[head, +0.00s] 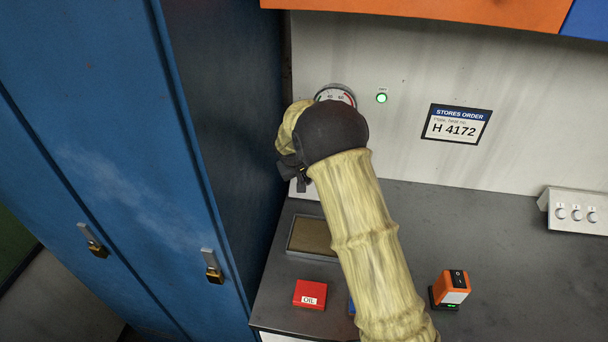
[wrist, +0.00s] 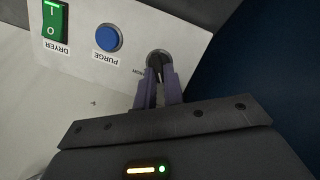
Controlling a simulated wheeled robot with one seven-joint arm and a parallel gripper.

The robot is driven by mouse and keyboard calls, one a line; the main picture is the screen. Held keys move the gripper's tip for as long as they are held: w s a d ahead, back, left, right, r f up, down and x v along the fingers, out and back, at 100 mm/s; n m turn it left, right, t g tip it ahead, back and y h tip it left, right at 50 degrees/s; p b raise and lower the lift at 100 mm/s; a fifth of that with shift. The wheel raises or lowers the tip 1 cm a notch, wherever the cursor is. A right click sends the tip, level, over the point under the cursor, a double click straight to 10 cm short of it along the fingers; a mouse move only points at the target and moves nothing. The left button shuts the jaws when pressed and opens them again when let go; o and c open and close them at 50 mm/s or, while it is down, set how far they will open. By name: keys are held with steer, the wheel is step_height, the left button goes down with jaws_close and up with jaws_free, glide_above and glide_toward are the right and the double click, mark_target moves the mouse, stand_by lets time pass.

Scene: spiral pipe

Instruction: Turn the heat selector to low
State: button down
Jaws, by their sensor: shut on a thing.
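In the wrist view a dark round knob (wrist: 159,58) sits on a pale panel (wrist: 128,64), at the end of a row of controls. I take it to be the heat selector. The label beside it is mostly hidden by a finger, and I cannot read its setting. My gripper (wrist: 159,76) has its two purple fingers shut on this knob, one on each side. In the head view my arm covers the knob and the fingertips. Only a dark part of the gripper shows there, left of the wrist, close to the wall.
A blue PURGE button (wrist: 109,38) and a green DRYER switch (wrist: 54,20) are beside the knob. A gauge (head: 336,93) and green lamp (head: 382,98) are on the wall. Blue lockers (head: 120,150) stand close on the left. A red OIL box (head: 310,294) and orange device (head: 452,288) rest on the bench.

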steer(key=shift+a+f+n, duration=0.15)
steer(key=shift+n, duration=1.15)
steer(key=c, duration=1.5)
jaws_free()
steer(key=b+v, duration=0.1)
steer(key=v, duration=0.6)
steer(key=shift+s+a, duration=0.15)
steer(key=shift+s, duration=0.05)
